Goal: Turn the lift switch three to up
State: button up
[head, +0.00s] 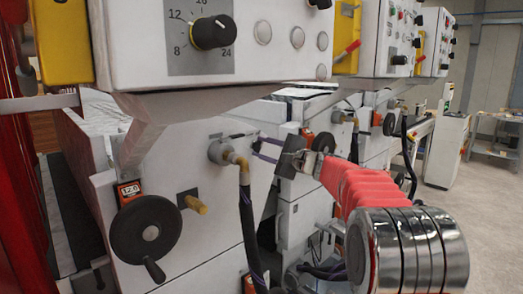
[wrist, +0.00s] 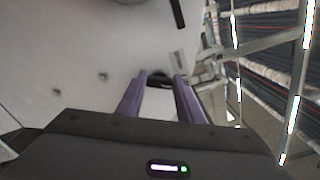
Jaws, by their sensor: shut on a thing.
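My gripper (head: 256,148) reaches from the right to the front of a white machine in the head view. Its two purple fingers point left at the machine's side panel. In the wrist view the fingers of my gripper (wrist: 160,80) stand on both sides of a small dark part (wrist: 158,75), and they are shut on it. It looks like a switch handle on the pale panel. Its setting cannot be read. In the head view I cannot make out this part at the fingertips.
A brass fitting with a black hose (head: 245,200) is close left of my gripper. A black handwheel (head: 146,240) is at the lower left. A control panel with a dial (head: 213,32) overhangs above. Open floor (head: 460,230) is at the right.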

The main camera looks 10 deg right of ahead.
jog(key=shift+w+d+f+m, duration=0.1)
jog(key=shift+d+f+m, duration=0.05)
jog(key=shift+f+m, duration=0.3)
jog(key=o, duration=1)
jog(key=shift+r, duration=0.15)
jog(key=shift+o, duration=0.4)
jog(key=shift+r, duration=0.1)
jog(key=v, duration=1.4)
